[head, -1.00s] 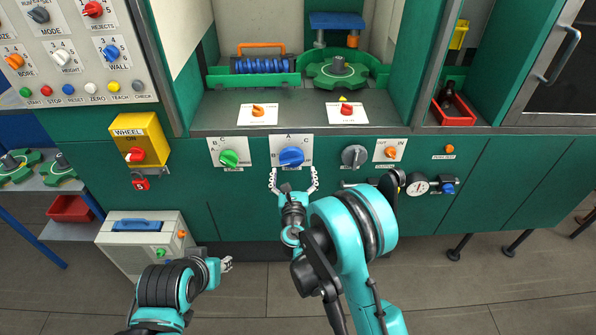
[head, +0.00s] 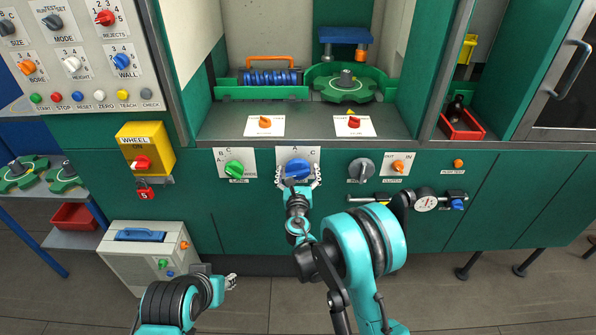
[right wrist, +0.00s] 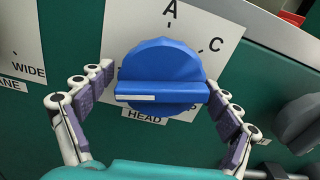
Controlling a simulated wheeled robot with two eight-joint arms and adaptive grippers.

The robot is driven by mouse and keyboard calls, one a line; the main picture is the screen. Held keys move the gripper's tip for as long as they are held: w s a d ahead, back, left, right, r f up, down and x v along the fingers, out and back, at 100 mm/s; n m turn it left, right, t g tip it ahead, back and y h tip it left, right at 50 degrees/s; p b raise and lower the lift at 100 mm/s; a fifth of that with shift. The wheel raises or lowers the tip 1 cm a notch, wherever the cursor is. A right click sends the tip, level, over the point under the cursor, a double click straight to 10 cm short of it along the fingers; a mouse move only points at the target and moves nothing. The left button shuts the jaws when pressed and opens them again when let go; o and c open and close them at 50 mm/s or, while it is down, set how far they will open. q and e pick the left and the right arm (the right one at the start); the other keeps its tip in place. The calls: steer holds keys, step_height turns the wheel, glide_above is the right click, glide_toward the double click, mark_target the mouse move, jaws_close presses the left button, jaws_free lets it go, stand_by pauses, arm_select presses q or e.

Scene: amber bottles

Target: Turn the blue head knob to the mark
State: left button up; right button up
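The blue head knob (head: 297,168) sits on a white plate on the green cabinet front. In the right wrist view the knob (right wrist: 160,70) has a raised bar lying nearly level, with a white line on its left part. A and C are printed above and to the upper right; HEAD is below. My right gripper (head: 299,178) is at the knob, its fingers open on either side. In the right wrist view both fingers of the gripper (right wrist: 160,88) stand beside the knob, with gaps showing. My left gripper (head: 231,282) is low at left, away from the panel.
A green knob (head: 235,170) is left of the blue one, and a grey knob (head: 361,170) is to its right. A gauge (head: 425,200) on a bar is further right.

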steer(key=c, duration=0.9)
